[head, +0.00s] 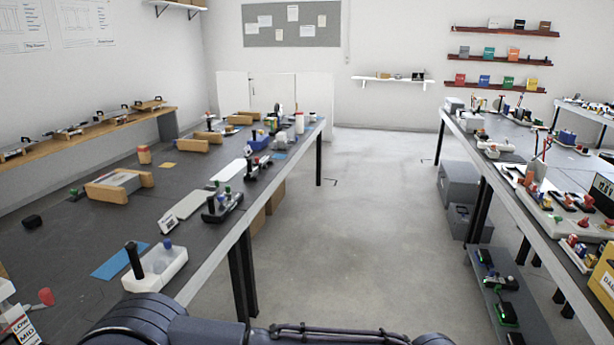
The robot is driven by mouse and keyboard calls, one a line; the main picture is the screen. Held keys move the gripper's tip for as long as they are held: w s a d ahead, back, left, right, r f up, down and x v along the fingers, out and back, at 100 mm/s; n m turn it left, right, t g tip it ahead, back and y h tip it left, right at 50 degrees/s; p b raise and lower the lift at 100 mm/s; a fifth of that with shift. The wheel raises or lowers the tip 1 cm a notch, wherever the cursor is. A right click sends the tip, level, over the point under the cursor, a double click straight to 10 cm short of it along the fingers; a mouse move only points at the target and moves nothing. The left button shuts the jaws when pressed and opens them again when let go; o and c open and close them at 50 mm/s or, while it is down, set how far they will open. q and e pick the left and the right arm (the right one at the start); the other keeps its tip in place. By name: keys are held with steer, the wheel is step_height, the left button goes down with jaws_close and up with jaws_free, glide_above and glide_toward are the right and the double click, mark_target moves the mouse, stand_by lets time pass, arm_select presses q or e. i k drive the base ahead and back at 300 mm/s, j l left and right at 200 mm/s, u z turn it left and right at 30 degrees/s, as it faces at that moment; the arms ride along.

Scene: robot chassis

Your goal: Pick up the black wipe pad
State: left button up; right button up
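A small black block (32,221) lies on the dark left workbench near its left side; it may be the black wipe pad, but it is too small to tell for sure. Bare bench top surrounds it. A flat blue sheet (118,262) lies to its right, nearer the bench's front edge. Neither of my grippers shows in the head view. Only dark links of my own body show along the bottom edge.
The left workbench (75,235) holds a white caddy (172,273) with bottles, a wooden-ended box (118,184), and a red-capped item (46,297). A long right workbench (508,198) is crowded with parts. The floor (360,230) between the benches is clear.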

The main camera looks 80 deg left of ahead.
mark_target(32, 221)
steer(key=u, duration=4.45)
